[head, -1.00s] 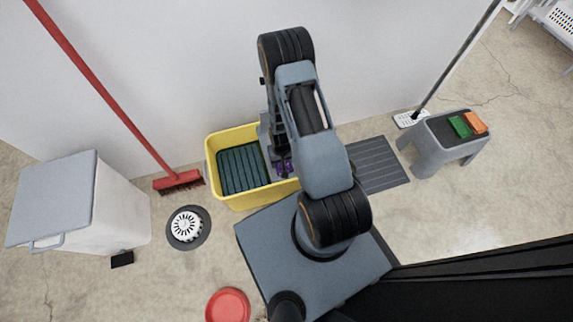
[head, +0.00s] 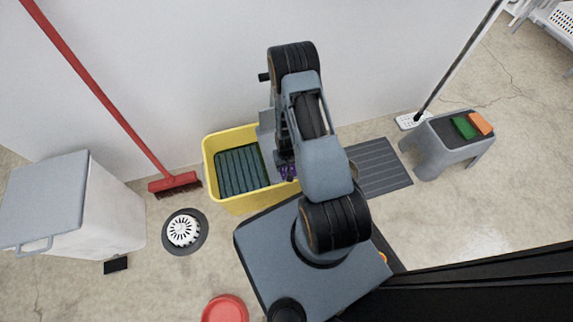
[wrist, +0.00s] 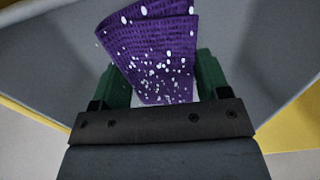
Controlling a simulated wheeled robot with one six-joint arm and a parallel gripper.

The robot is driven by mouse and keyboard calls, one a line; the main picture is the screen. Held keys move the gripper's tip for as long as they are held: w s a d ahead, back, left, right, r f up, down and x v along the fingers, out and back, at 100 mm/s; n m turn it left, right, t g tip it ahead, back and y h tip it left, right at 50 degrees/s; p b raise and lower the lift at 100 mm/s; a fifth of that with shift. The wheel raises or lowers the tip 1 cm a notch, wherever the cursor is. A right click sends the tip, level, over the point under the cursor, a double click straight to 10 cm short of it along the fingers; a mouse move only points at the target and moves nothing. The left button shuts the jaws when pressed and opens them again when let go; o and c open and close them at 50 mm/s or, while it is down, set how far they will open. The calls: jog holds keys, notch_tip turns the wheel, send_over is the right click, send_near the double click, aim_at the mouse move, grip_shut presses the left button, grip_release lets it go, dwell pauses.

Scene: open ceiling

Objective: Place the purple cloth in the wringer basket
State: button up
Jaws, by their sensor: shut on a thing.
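The purple cloth (wrist: 150,50), with white speckles, is folded and held between the green fingers of my gripper (wrist: 160,82). In the head view a small bit of the cloth (head: 289,173) shows below my wrist, over the right part of a yellow bucket (head: 234,207). A grey part (head: 266,133) shows at the bucket's right, beside my arm, and a grey surface (wrist: 60,60) lies beyond the cloth in the wrist view. This may be the wringer basket, but my arm hides most of it. I cannot tell whether the cloth touches it.
The bucket's left part has a dark green ribbed bottom (head: 241,170). A red broom (head: 174,184), a floor drain (head: 184,231) and a white bin (head: 110,215) are left. A grey mat (head: 380,167) and a stool with sponges (head: 446,145) are right. A wall stands behind.

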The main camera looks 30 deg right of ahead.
jog(key=shift+f, duration=0.15)
jog(key=o, duration=0.9)
jog(key=w+a+r+t+p, duration=0.1)
jog(key=a+r+p, duration=0.15)
jog(key=r, duration=1.25)
jog(key=w+a+r+p, duration=0.1)
jog(key=r+p, duration=0.2)
jog(key=r, duration=1.2)
jog(key=s+a+r+n, duration=0.1)
jog(key=s+a+r, duration=0.1)
jog(key=s+r, duration=0.3)
jog(key=s+a+r+n+t, duration=0.1)
jog(key=s+r, duration=0.4)
jog(key=r, duration=0.6)
jog(key=shift+s+a+r+t, duration=0.3)
jog(key=shift+s+a+r, duration=0.1)
jog(key=shift+a, duration=0.35)
